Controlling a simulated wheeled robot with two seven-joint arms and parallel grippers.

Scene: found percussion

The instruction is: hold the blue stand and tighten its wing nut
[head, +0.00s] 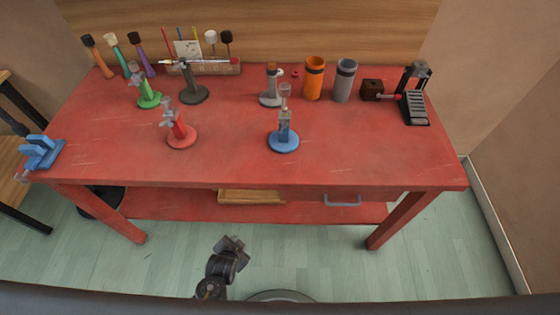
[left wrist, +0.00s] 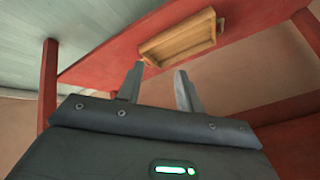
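The blue stand (head: 284,142) stands upright on the red table, right of its middle and near the front edge. It has a round blue base, a short post and a pale grey piece at its top, which may be the wing nut; it is too small to be sure. My left gripper (head: 233,243) is in front of the table and below its top, apart from the stand. In the left wrist view the two fingers of my left gripper (left wrist: 159,87) are spread with nothing between them. My right gripper is not in view.
A red stand (head: 181,136), green stand (head: 149,99) and dark grey stand (head: 193,92) stand to the left. Behind are a light grey stand (head: 270,98), orange cup (head: 314,78) and grey cup (head: 344,80). A wooden tray (left wrist: 178,42) lies under the tabletop (head: 380,150).

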